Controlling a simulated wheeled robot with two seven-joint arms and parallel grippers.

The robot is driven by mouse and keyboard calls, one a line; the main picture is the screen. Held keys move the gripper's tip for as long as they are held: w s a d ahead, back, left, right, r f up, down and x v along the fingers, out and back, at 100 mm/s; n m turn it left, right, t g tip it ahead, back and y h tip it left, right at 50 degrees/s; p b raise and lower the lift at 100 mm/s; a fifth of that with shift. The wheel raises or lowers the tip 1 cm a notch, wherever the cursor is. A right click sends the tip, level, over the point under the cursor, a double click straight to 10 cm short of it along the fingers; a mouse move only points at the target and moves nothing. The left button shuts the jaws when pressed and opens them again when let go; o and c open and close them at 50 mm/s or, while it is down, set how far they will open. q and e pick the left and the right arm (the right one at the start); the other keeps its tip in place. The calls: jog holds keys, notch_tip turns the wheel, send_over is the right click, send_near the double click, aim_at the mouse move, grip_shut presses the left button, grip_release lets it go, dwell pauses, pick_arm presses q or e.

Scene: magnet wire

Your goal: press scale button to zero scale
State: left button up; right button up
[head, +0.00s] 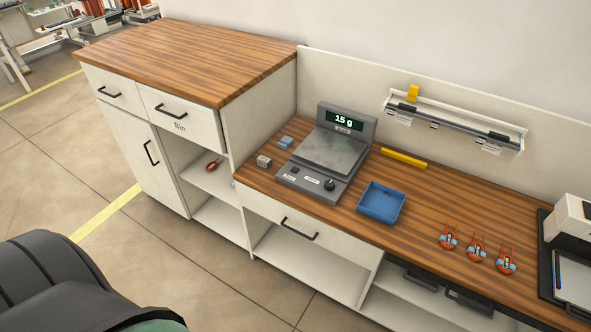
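A grey scale (331,153) stands on the lower wooden counter against the back wall. Its display (344,119) reads "15 g". Its metal weighing plate looks empty. The sloped front panel (308,182) has a black round knob (329,184) at its right and small labelled buttons (292,170) at its left; their labels are too small to read. Neither of my grippers shows in the head view.
A blue tray (381,203) sits right of the scale, with a yellow bar (404,158) behind it. Several small orange wire coils (477,247) lie farther right. Small blocks (264,161) sit left of the scale. A higher wooden-topped cabinet (190,58) stands to the left.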

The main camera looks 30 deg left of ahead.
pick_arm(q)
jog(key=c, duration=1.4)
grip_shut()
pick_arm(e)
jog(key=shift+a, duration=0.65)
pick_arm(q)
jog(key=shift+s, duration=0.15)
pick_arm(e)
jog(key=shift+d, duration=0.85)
